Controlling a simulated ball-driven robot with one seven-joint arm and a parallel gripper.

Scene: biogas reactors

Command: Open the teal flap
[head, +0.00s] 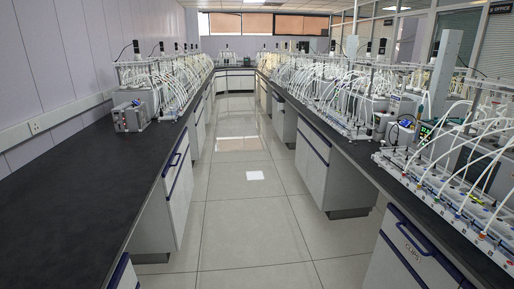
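I cannot make out a teal flap anywhere in the head view. The drawers and cabinet fronts in sight are white with dark blue handles. One such front (405,252) stands at the lower right under the bench. My gripper is not in view, and no part of my arm is clearly seen.
A black bench (95,185) runs along the left, mostly bare in front. A right bench (358,150) carries reactor racks (455,190) with many white tubes. A grey box device (133,108) stands on the left bench. The tiled aisle (240,215) between them is clear.

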